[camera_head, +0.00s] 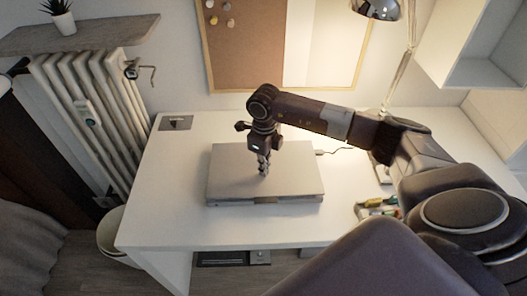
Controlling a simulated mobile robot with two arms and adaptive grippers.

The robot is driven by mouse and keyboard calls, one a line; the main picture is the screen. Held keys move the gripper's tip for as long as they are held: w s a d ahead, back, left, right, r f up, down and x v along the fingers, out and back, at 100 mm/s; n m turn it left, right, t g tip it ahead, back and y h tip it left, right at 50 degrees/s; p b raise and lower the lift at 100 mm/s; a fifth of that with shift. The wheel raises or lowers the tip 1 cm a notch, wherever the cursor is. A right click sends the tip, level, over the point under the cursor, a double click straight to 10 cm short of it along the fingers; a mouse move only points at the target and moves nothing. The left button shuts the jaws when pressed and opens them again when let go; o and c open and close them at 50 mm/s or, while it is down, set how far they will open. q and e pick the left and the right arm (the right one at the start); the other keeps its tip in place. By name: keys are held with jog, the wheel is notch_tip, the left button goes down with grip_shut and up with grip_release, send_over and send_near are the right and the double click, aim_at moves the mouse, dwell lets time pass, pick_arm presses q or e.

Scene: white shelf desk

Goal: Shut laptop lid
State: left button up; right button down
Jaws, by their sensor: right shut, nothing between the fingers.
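A grey laptop (232,181) lies on the white desk, left of the desk's middle. Its lid is down flat over the base, and a thin dark line shows along its front edge. My right gripper (264,171) is over the middle of the lid, pointing down, with its fingers together and empty. The fingertips are at or just above the lid; I cannot tell whether they touch it. My left gripper is not in view.
A corkboard (245,45) hangs behind. A radiator (95,105) stands at the left.

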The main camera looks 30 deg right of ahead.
jog(key=shift+f, duration=0.5)
jog(key=shift+r+p, duration=2.05)
jog(key=shift+r, duration=1.55)
